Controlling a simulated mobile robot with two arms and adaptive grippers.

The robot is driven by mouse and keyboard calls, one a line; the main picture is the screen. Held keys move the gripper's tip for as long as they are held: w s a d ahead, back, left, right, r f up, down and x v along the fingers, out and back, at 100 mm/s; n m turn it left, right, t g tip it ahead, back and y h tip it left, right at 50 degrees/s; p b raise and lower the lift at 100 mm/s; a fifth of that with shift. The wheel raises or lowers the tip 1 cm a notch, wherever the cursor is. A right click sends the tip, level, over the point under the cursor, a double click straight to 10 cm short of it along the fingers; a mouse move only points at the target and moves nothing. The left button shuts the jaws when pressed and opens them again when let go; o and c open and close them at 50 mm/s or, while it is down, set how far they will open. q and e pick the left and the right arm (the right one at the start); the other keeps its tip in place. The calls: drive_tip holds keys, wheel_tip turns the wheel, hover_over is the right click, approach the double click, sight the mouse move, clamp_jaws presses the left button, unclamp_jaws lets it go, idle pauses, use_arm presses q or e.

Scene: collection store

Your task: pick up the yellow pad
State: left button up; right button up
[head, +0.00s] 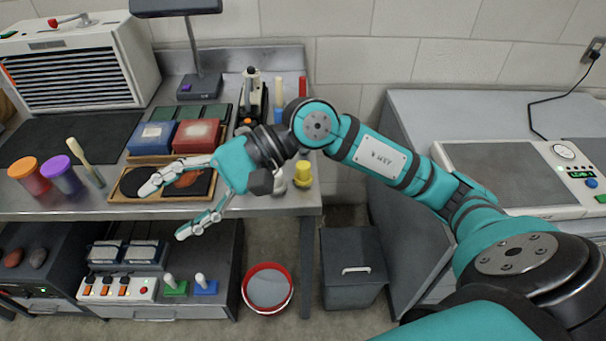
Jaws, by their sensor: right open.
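A small yellow object (302,174) with a rounded top stands at the right front edge of the steel workbench, beyond my right wrist; I cannot tell whether it is the yellow pad. No flat yellow pad shows clearly. My right gripper (167,211) reaches in from the right, points left and is open with nothing between its fingers. Its upper finger overlaps a wooden tray (120,200) with a dark and an orange-brown round piece, partly hidden by the gripper. The lower finger hangs in front of the bench edge. My left gripper is out of view.
Blue and red boxes (197,134) stand behind the tray. Orange and purple cups (62,176) stand to the left. Below are a low cabinet with switches (118,290), a red-rimmed bucket (267,287) and a grey bin (352,268). A grey bench (415,120) is right.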

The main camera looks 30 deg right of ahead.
drive_tip(key=w+d+f+n+h, duration=0.2)
drive_tip(key=d+f+n+h, duration=0.15)
drive_tip(key=d, duration=0.25)
drive_tip(key=n+t+h, duration=0.2)
drive_tip(key=h, duration=1)
approach(303, 164)
drive_tip(key=p+x, duration=0.2)
drive_tip(key=x, duration=0.3)
drive_tip(key=shift+w+d+f, duration=0.1)
drive_tip(key=shift+d+f, duration=0.1)
drive_tip(key=shift+m, duration=0.25)
drive_tip(key=x, duration=0.1)
drive_tip(key=p+x, duration=0.1)
drive_tip(key=x, duration=0.1)
drive_tip(key=p+x, duration=0.1)
drive_tip(key=shift+a+f, duration=0.2)
drive_tip(key=shift+f, duration=0.2)
drive_tip(key=shift+w+f, duration=0.1)
drive_tip(key=shift+f, duration=0.15)
drive_tip(key=c, duration=1.1)
drive_tip(key=shift+r+t, duration=0.1)
drive_tip(key=shift+t, duration=0.2)
